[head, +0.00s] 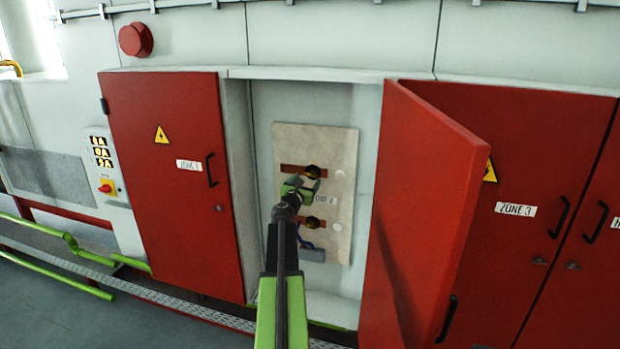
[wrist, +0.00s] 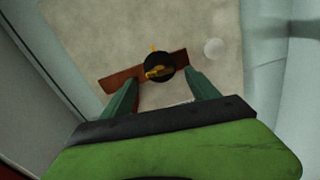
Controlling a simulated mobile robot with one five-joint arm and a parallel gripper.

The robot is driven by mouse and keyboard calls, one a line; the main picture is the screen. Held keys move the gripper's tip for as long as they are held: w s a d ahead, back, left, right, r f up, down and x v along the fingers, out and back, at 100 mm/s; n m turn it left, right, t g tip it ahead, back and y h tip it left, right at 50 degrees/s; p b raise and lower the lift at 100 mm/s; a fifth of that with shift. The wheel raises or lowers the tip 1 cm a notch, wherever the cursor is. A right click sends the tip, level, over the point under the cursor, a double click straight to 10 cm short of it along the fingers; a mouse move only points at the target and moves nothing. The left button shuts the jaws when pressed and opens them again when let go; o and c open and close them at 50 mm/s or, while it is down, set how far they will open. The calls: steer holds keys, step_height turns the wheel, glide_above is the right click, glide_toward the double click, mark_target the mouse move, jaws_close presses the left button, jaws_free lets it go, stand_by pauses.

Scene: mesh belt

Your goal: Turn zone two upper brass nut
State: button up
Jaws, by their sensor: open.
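The upper brass nut (wrist: 158,72) shows in the wrist view as a small brass piece in a dark round seat on a copper bar (wrist: 122,80). In the head view the upper seat and nut (head: 313,172) are on the pale panel (head: 340,150) inside the open zone 2 cabinet, partly covered by my gripper. My gripper (wrist: 162,76) is open, with one green finger on each side of the nut and the fingertips near the bar. I cannot tell whether they touch anything. A lower nut seat (head: 312,222) sits on a second copper bar below.
The open red door (head: 430,215) stands out at the right of the opening. The closed zone 1 door (head: 165,190) is at the left. Closed zone 3 doors (head: 540,150) are at the far right. A green rail (head: 60,270) runs low at the left.

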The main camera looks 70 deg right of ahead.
mark_target(310, 175)
steer(key=d, duration=0.5)
steer(key=shift+w, duration=0.15)
steer(key=shift+a, duration=0.1)
steer(key=c, duration=1.4)
